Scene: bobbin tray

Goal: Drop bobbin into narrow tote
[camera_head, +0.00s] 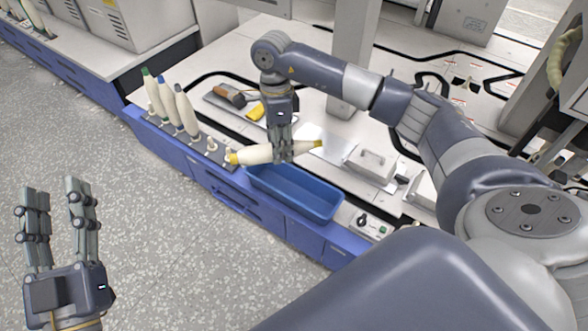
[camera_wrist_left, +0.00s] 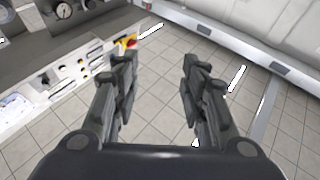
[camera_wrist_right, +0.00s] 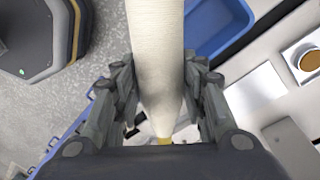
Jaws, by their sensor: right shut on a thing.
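A cream bobbin with yellow ends (camera_head: 257,154) lies roughly level in my right gripper (camera_head: 281,155), which is shut around its middle. In the right wrist view the bobbin (camera_wrist_right: 155,60) runs between the fingers. The narrow blue tote (camera_head: 310,196) is just below and in front of the bobbin; its visible inside is empty. A corner of the tote (camera_wrist_right: 205,30) also shows in the right wrist view. My left gripper (camera_head: 52,190) is open and empty over the floor at the far left; its fingers stand apart in the left wrist view (camera_wrist_left: 160,85).
A peg rack (camera_head: 203,142) with several upright bobbins (camera_head: 186,110) stands left of the tote. A grey tray (camera_head: 222,103) with a dark cylinder and a yellow item lies behind. A metal box (camera_head: 370,163) and a control panel (camera_head: 368,224) are to the right.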

